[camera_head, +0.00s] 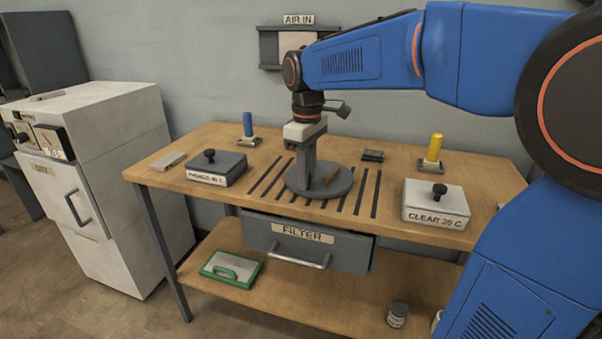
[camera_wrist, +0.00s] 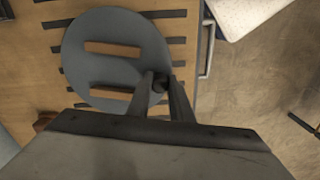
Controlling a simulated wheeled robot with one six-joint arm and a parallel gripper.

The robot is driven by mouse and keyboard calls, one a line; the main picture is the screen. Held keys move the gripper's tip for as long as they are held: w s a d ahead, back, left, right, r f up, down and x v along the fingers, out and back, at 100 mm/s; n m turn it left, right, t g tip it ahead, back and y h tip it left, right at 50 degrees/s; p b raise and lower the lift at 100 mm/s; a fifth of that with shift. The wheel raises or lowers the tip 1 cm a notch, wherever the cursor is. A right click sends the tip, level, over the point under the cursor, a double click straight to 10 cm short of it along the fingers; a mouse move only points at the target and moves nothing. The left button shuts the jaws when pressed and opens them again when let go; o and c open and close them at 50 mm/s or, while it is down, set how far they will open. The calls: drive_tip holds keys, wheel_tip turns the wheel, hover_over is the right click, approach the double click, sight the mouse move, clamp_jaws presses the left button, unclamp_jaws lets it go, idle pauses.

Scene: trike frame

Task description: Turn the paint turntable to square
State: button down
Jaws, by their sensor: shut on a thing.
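The paint turntable (camera_head: 343,187) is a round grey disc on the slotted middle of the wooden bench. In the wrist view the turntable (camera_wrist: 87,70) carries two parallel wooden strips (camera_wrist: 112,48). The strips look tilted a few degrees from the bench slots. My gripper (camera_head: 303,184) points down over the disc's left part and hides some of it. In the wrist view my gripper (camera_wrist: 161,84) is shut on a small dark peg at the disc's rim. The peg is mostly hidden between the fingers.
A blue cylinder (camera_head: 248,125) and a yellow cylinder (camera_head: 435,148) stand behind. The FILTER drawer (camera_head: 306,243) hangs below the bench top. A white cabinet (camera_head: 113,190) stands left.

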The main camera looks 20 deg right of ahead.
drive_tip(key=shift+s+d+n, duration=0.45)
drive_tip(key=shift+d+n, duration=0.05)
drive_tip(key=shift+n, duration=0.5)
drive_tip(key=shift+d, duration=0.1)
drive_tip(key=c, duration=1.6)
unclamp_jaws()
wheel_tip(320, 180, up, 17)
drive_tip(key=shift+r, duration=0.2)
drive_tip(key=shift+s, duration=0.1)
